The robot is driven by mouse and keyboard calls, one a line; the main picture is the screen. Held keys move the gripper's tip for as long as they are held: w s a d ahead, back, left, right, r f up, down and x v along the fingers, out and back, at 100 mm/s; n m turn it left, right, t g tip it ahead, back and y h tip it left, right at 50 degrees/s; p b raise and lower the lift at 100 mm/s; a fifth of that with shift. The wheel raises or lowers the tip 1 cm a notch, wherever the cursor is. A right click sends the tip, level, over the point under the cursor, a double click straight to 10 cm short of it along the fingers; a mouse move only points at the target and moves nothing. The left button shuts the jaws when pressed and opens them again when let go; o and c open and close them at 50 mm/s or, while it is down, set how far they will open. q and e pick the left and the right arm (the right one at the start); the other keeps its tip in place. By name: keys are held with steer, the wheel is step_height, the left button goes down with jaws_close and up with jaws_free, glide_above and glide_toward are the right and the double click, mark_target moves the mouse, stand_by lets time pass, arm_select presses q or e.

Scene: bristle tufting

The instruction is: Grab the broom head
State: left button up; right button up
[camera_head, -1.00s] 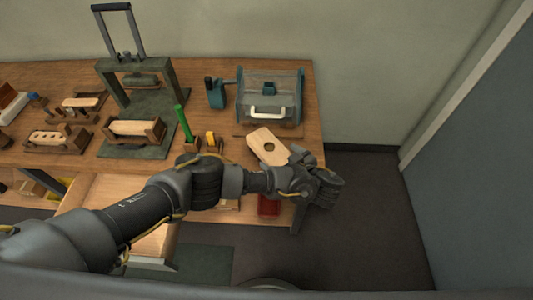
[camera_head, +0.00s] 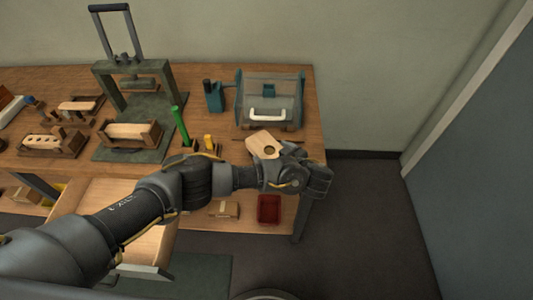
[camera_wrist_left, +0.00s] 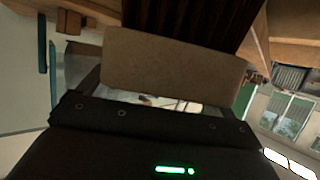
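The broom head (camera_head: 262,141) is a pale wooden block with a round hole, near the right end of the workbench. In the head view my left wrist hides its near side. My left gripper is at the end of the arm, its fingers hidden there. In the left wrist view the tan block of the broom head (camera_wrist_left: 170,75), with dark bristles above it in the picture, spans the gap between my left fingers (camera_wrist_left: 170,95). I cannot tell whether the fingers press on it. My right gripper is not in view.
A green-handled tool (camera_head: 180,126) and a press (camera_head: 134,68) are to the left. A red bin (camera_head: 269,209) sits below. Floor to the right is clear.

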arm_select(q)
steer(key=c, duration=0.9)
steer(key=shift+c, duration=0.4)
steer(key=shift+r, duration=0.15)
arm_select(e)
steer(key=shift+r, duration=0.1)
